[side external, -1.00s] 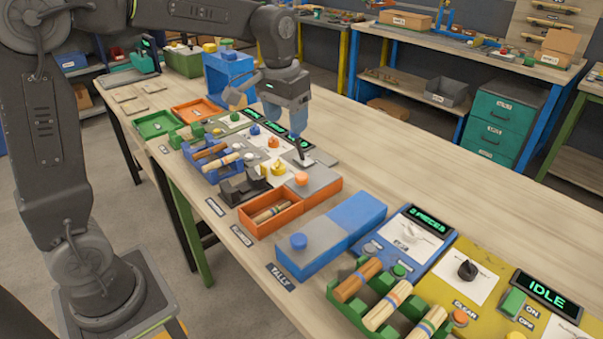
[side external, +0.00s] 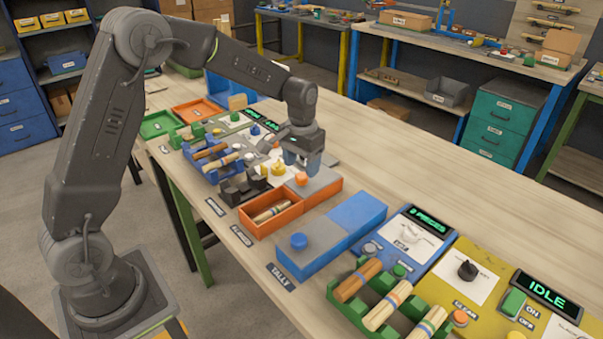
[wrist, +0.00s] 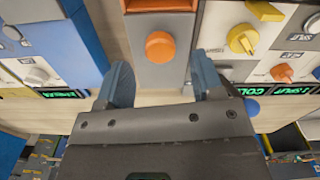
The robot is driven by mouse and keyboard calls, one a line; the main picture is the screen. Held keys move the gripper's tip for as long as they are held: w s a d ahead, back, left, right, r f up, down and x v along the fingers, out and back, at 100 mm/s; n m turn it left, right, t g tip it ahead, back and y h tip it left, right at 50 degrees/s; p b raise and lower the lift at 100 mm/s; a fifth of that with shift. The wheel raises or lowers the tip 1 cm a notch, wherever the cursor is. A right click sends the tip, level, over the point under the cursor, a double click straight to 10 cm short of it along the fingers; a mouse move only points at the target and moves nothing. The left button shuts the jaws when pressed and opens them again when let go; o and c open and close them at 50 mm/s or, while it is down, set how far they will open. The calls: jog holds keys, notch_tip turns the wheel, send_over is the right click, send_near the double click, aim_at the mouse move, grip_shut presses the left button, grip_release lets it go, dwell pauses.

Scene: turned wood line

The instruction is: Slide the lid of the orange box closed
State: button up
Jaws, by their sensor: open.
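The orange box (side external: 258,229) stands on the bench, its front part open with wooden turned pieces (side external: 272,212) showing inside. Its grey lid (wrist: 160,75) lies slid back toward the far side, over the rear of the box. An orange knob (side external: 301,179) stands on the lid, and the knob also shows in the wrist view (wrist: 160,46). My gripper (side external: 302,166) is open above the lid, just behind the knob in the side view. In the wrist view its blue fingers (wrist: 162,72) are spread either side of the lid, with nothing between them gripped.
A blue box (side external: 345,245) with a grey lid and blue knob (side external: 299,241) stands to the right. A dark block (side external: 243,184) and a panel with a yellow knob (wrist: 242,39) are on the other side. A green rack (side external: 378,305) holds wooden pieces.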

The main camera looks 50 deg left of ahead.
aim_at(301, 176)
jog(key=shift+f, duration=1.6)
jog(key=shift+s, duration=0.1)
grip_shut()
